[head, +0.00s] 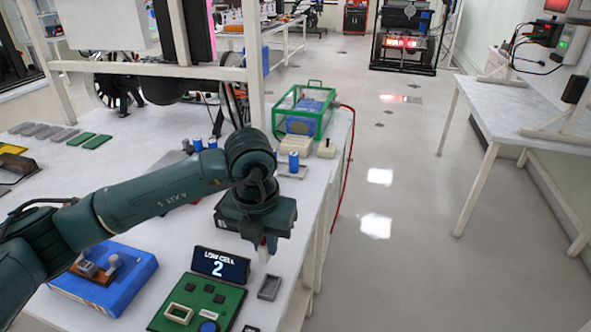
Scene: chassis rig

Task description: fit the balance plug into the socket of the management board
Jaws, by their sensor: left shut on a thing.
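The green management board (205,307) lies on the white bench at the bottom. A cream rectangular frame (179,313), which looks like its socket, sits at its left side, with dark chips and a blue round part nearby. A display (220,265) behind the board reads "LOW CELL 2". My left gripper (263,246) points down above the bench, right of the display. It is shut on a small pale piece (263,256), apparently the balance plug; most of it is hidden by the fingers. The plug is apart from the board. My right gripper is not in view.
A small grey tray (269,287) is right of the board. A blue box (100,285) with a brown fixture is left. Blue cells (293,162) and a green cage (305,110) stand farther back. The bench's right edge is close; beyond it is open floor.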

